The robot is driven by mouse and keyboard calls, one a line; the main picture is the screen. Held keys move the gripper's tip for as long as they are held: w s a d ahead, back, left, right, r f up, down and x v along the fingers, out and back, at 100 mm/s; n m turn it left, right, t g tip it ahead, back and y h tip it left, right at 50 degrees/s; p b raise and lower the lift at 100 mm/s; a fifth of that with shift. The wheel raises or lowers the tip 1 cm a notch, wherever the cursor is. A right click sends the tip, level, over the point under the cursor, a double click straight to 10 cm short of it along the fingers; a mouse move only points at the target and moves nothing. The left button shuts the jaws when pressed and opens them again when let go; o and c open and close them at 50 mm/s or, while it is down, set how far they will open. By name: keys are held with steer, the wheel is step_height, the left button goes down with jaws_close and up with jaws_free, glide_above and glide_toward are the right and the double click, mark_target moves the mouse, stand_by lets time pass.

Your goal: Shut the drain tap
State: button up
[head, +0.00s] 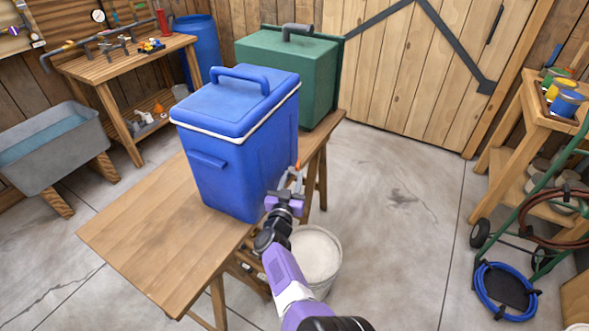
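A blue cooler (235,140) with a closed lid and a raised handle stands on a wooden table (150,245). My gripper (291,184) is at the lower right side of the cooler, close to its wall. A small orange-red piece (298,172) shows at the fingertips and looks like part of the drain tap. My gripper hides most of the tap, so its position and whether the fingers touch it cannot be told. The finger gap is too small to judge.
A white bucket (317,258) stands on the floor below my gripper. A green box (290,75) stands behind the cooler. A grey trough (50,145) is at the left. A hand truck (535,215) with a blue hose (505,290) is at the right. The middle floor is clear.

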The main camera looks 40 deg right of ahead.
steer(key=shift+p+v, duration=0.3)
steer(key=shift+v, duration=1.2)
